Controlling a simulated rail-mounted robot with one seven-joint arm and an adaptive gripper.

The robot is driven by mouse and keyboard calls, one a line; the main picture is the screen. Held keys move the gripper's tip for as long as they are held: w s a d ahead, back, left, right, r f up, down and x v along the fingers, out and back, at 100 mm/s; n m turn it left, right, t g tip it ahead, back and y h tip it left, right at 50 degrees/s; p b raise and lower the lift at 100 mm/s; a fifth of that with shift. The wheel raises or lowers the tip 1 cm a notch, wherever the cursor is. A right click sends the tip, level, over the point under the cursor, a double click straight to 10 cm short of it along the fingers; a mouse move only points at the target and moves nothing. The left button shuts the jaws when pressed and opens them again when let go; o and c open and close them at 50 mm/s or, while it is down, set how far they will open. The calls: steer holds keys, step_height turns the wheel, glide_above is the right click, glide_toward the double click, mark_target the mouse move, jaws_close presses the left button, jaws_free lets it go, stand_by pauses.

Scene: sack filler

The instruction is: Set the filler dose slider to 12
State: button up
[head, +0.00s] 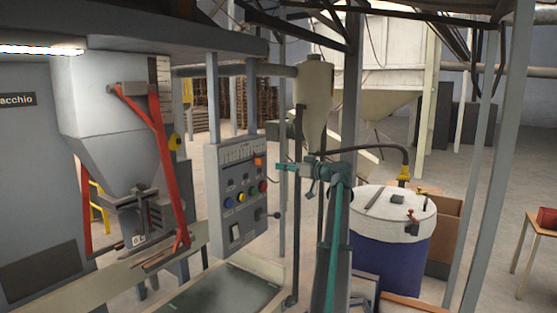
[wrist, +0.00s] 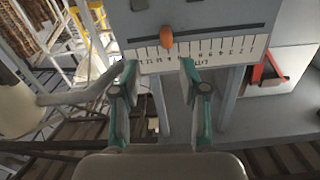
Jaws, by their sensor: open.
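The dose slider's scale plate (wrist: 205,52) fills the top middle of the wrist view, upside down, with tick marks, small numbers and a dark slot. Its orange knob (wrist: 167,38) sits in the slot, left of the plate's middle. The numbers rise towards the left; the exact reading under the knob is too small to tell. My gripper (wrist: 158,68) is open and empty, its two teal-edged fingers apart just below the plate, with the knob above the gap between them.
The control panel (head: 237,185) with coloured buttons stands left of my arm. The filler hopper (head: 105,110) with red bars is further left. A blue drum (head: 390,245) with a white top stands right of my arm.

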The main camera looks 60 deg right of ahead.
mark_target(263, 162)
steer(key=shift+n, duration=0.7)
steer(key=w+p, duration=0.1)
steer(key=w, duration=0.2)
steer(key=w+p, duration=0.1)
steer(key=w, duration=0.3)
steer(key=w+a+p, duration=0.1)
steer(key=w, duration=0.3)
steer(key=shift+r+p, duration=0.2)
steer(key=shift+p, duration=0.2)
steer(key=shift+c, duration=0.2)
jaws_close()
